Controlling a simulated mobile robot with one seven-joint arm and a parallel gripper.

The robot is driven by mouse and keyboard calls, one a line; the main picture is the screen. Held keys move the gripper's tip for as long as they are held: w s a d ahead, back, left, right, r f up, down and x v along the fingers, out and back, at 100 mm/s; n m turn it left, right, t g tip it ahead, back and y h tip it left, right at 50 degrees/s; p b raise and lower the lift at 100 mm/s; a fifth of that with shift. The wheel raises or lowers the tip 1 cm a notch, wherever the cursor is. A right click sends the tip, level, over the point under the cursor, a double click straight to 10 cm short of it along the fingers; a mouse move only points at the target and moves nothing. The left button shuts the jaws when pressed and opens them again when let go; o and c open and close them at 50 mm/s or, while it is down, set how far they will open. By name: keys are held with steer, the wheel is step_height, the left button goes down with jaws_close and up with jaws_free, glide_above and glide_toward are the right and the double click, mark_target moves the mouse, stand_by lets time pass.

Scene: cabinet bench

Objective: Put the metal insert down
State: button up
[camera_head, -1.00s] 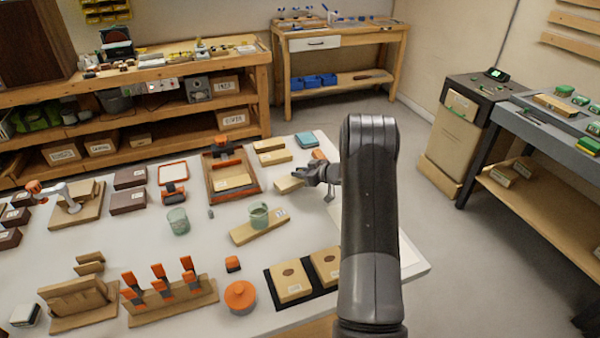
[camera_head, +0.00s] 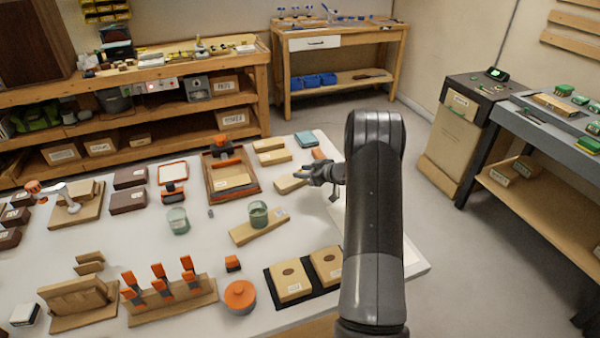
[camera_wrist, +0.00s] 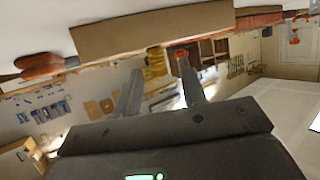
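My gripper (camera_head: 305,175) is at the right side of the white table, beside a pale wooden block (camera_head: 290,185). In the wrist view its two fingers (camera_wrist: 159,66) stand apart with nothing seen between them. A wooden block (camera_wrist: 150,30) lies across the top of that view, beyond the fingertips. I cannot clearly identify a metal insert. A small grey piece (camera_head: 210,213) lies on the table between the glass beaker and the wooden tray and may be it; it is too small to tell.
A wooden tray (camera_head: 258,190) with orange parts is left of my gripper. Two blocks (camera_head: 292,287) sit on a black mat in front. Bare white table shows around the beakers.

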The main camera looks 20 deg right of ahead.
steer(key=v, duration=0.9)
step_height(320, 180, up, 17)
steer(key=a+m+t+h, duration=0.2)
steer(key=h, duration=0.4)
steer(key=s+a+r+m+g+h, duration=0.1)
steer(key=s+a+r+m+h, duration=0.25)
steer(key=s+r, duration=0.5)
steer(key=s+a+g, duration=0.2)
steer(key=s+a, duration=0.3)
steer(key=s, duration=0.5)
steer(key=s+a+f+m+g+y, duration=0.1)
steer(key=s+a+g, duration=0.1)
steer(key=s+a, duration=0.4)
steer(key=s+a+g+y, duration=0.1)
steer(key=s+a, duration=0.5)
steer(key=s, duration=0.9)
steer(key=shift+s+a+f+g, duration=0.2)
steer(key=shift+s+f+g, duration=0.05)
steer(key=shift+g, duration=0.55)
steer(key=shift+o, duration=0.4)
steer(key=shift+w, duration=0.1)
